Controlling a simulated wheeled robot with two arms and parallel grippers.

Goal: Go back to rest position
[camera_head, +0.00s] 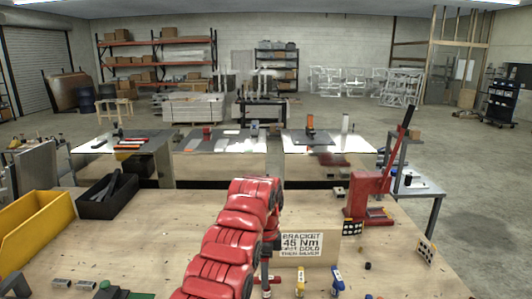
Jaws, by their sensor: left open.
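My red left arm rises from the bottom edge and bends over the middle of the wooden workbench (150,230). Its dark left gripper (267,262) hangs down at the arm's far end, just left of a sign card. The fingers are small and partly hidden by the arm. The gripper is open, and I see nothing held in it. My right gripper is not in view.
The sign card (302,246) reads "BRACKET 45 Nm". A red lever press (371,190) stands at right. A black bin (106,197) and yellow bin (35,222) stand at left. Bench between bins and arm is mostly clear.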

